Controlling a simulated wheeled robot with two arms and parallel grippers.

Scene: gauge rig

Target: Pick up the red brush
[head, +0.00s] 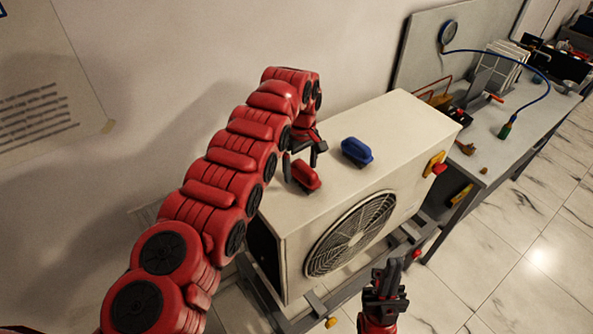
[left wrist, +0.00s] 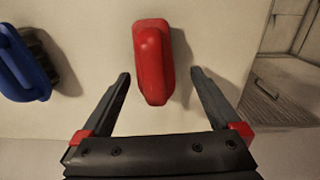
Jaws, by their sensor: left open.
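The red brush (head: 306,177) lies on the top of the white fan unit, near its left end. My left gripper (head: 300,160) is open just above and beside it. In the left wrist view the red brush (left wrist: 152,60) lies between the lines of the two spread fingertips (left wrist: 160,76) and partly beyond them, with gaps on both sides. I see no contact. My right gripper (head: 387,270) is low in front of the unit, away from the brush, and its fingers look close together.
A blue brush (head: 357,152) lies to the right of the red one on the unit's top (head: 400,135); it also shows in the left wrist view (left wrist: 22,65). A yellow and red switch (head: 436,165) is on the unit's side. A cluttered workbench (head: 540,115) stands at right.

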